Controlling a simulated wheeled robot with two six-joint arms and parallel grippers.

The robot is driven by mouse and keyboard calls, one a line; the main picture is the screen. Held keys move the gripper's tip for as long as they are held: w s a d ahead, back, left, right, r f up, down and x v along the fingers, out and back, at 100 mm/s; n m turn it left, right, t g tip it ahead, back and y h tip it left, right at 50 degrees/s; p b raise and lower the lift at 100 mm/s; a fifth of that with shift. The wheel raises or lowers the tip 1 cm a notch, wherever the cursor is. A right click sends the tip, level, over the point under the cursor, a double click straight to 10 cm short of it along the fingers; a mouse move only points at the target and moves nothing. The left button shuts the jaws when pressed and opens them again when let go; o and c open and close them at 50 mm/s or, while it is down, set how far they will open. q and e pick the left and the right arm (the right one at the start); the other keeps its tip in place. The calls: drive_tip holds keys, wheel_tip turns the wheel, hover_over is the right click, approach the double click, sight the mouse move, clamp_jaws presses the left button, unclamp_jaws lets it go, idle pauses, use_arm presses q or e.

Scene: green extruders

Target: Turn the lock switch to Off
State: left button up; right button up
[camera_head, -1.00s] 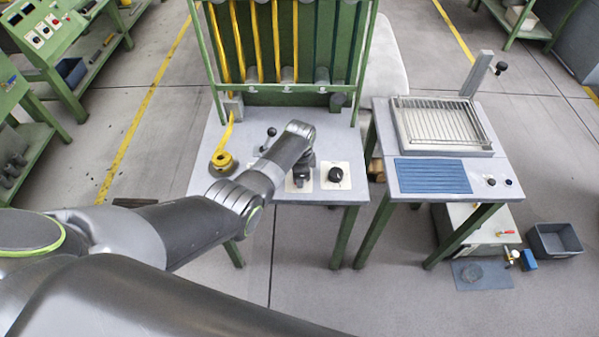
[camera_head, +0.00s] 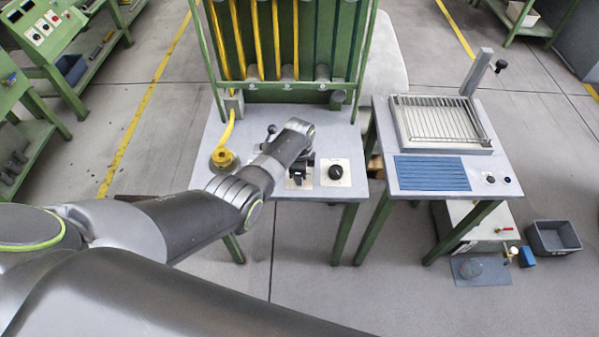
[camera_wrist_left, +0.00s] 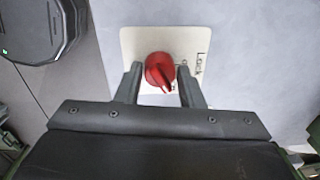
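The lock switch (camera_wrist_left: 159,69) is a red round knob with a raised pointer, on a pale plate (camera_wrist_left: 135,42) in the left wrist view. The word "Lock" is printed sideways at the plate's right; the smaller marks nearer the knob are partly hidden. The pointer is turned toward the bottom of that picture, slightly right. My left gripper (camera_wrist_left: 160,84) is open, one finger on each side of the knob, with visible gaps. In the head view my left gripper (camera_head: 299,172) is over the plate and hides the red knob. My right gripper is not in view.
A black knob on a second plate (camera_head: 336,172) sits just right of my gripper. A yellow round part (camera_head: 223,158) and a black-balled lever (camera_head: 271,130) are on the table's left. A green rack stands behind. Another table (camera_head: 434,150) stands to the right.

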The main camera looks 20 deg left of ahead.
use_arm(q)
drive_tip(key=o, duration=0.3)
drive_tip(key=shift+r, duration=0.55)
wheel_tip(320, 180, up, 16)
drive_tip(key=shift+s+r+p, duration=0.15)
drive_tip(key=shift+s+p, duration=0.15)
drive_tip(key=shift+s, duration=0.1)
drive_tip(key=shift+s, duration=0.1)
